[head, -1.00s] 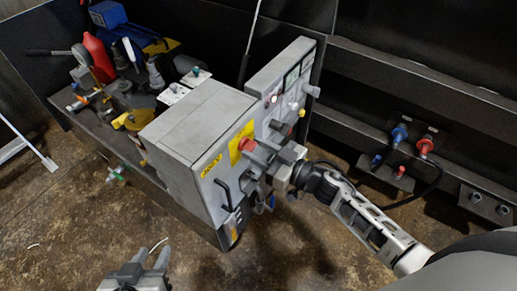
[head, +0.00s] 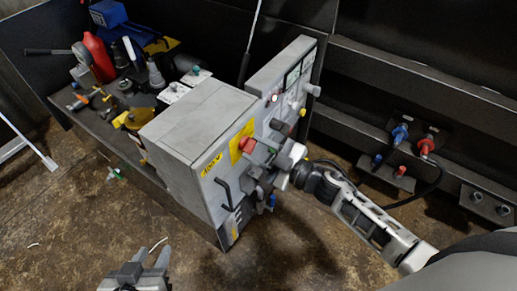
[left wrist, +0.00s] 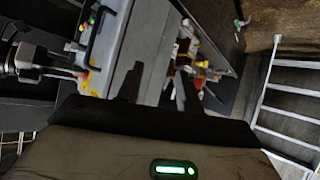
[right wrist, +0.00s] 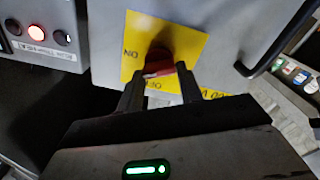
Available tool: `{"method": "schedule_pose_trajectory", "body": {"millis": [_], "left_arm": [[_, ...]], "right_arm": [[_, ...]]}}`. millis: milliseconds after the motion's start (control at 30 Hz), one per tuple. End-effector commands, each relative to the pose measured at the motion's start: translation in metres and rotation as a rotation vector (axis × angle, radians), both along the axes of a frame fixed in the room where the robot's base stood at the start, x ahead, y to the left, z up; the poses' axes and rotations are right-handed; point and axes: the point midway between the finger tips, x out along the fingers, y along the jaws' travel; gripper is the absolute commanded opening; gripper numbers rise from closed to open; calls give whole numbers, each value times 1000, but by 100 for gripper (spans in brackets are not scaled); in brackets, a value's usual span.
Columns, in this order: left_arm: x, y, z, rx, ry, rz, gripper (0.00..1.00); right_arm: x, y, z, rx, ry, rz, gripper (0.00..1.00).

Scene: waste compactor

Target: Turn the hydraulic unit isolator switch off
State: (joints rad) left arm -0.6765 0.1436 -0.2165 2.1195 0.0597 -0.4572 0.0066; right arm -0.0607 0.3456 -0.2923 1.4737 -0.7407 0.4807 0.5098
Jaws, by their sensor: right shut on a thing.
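The red isolator switch handle (head: 246,145) sits on a yellow plate on the front of the grey cabinet (head: 198,118). In the right wrist view the red handle (right wrist: 160,62) stands out from the yellow plate (right wrist: 190,40), with "ON" at its left and "OFF" below. My right gripper (head: 262,152) is shut on the handle; its fingers (right wrist: 158,88) lie on either side of it. The handle's base is partly hidden. My left gripper (head: 150,262) is open and empty, low in front of the cabinet, away from the switch. Its fingers also show in the left wrist view (left wrist: 157,88).
A control panel with lamps and buttons (head: 290,88) stands right of the switch. A black door handle (head: 223,192) is below it. Bottles and valves (head: 120,75) crowd the bench behind. Blue and red connectors (head: 400,132) are on the right wall.

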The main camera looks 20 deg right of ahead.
Motion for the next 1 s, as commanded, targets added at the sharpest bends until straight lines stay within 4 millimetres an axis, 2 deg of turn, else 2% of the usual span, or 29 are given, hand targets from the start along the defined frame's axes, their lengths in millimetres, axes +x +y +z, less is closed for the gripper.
{"method": "schedule_pose_trajectory", "body": {"millis": [1000], "left_arm": [[1, -5, -12, -54, -16, 11, 36]], "right_arm": [[-2, 2, -6, -722, -562, 0, 14]]}}
